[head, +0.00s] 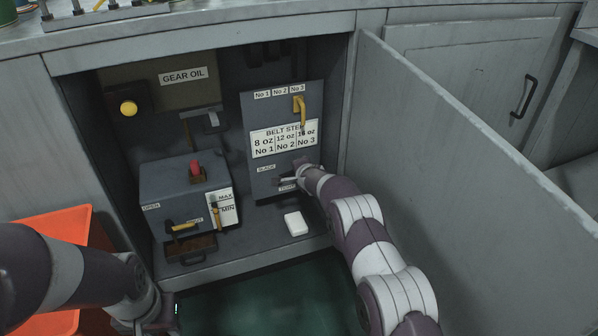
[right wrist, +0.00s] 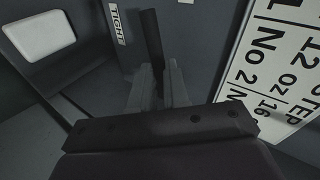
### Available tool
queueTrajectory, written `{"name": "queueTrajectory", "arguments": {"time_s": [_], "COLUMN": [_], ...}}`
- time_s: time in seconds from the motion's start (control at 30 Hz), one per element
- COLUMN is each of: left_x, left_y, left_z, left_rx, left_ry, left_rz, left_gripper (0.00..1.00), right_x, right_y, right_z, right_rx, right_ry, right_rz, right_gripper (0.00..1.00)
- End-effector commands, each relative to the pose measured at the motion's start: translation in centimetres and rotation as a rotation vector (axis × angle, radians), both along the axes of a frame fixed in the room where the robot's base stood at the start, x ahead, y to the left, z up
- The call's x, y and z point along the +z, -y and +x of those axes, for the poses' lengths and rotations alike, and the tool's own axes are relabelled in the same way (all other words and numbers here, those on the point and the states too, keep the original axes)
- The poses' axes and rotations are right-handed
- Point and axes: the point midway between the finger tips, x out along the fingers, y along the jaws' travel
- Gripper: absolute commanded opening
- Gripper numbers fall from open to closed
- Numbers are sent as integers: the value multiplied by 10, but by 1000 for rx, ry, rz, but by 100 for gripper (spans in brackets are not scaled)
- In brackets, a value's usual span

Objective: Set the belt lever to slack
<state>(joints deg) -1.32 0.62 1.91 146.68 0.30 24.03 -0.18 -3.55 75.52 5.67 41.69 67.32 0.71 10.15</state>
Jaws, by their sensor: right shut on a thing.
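The belt lever is a dark bar (right wrist: 151,38) on the grey belt panel (head: 258,112), low down by a SLACK label (head: 266,168) and a TIGHT label (head: 287,188). In the right wrist view the bar stands between my right gripper's fingers (right wrist: 158,88), beside the TIGHT label (right wrist: 117,20). My right gripper (head: 288,181) is shut on the lever, reaching in from the right in the head view. The lever's exact setting is hard to tell. My left gripper (head: 150,318) is at the bottom left, away from the panel; its fingers are not clear.
A yellow handle (head: 300,112) sits above the belt step plate (head: 283,139). A grey box with a red button (head: 194,168) stands to the left. A white block (head: 296,223) lies on the cabinet floor. The open door (head: 450,180) bounds the right; an orange bin (head: 62,222) is left.

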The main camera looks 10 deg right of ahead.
Motion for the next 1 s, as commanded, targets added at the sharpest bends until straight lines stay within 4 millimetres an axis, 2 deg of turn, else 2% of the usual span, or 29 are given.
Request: {"name": "queueTrajectory", "arguments": {"time_s": [0.5,0.53,0.6,1.0], "left_x": [0,0,0,-2], "left_y": [0,0,0,0], "left_z": [0,0,0,0], "left_rx": [0,0,0,0], "left_ry": [0,0,0,0], "left_rz": [0,0,0,0], "left_gripper": [35,35,35,35], "right_x": [0,0,0,2], "right_y": [-1,-1,-1,0], "right_z": [0,0,0,-2], "right_rx": [2,2,1,1], "right_ry": [-5,-5,-5,-3], "right_rz": [20,20,19,17], "right_gripper": [0,22,41,41]}}
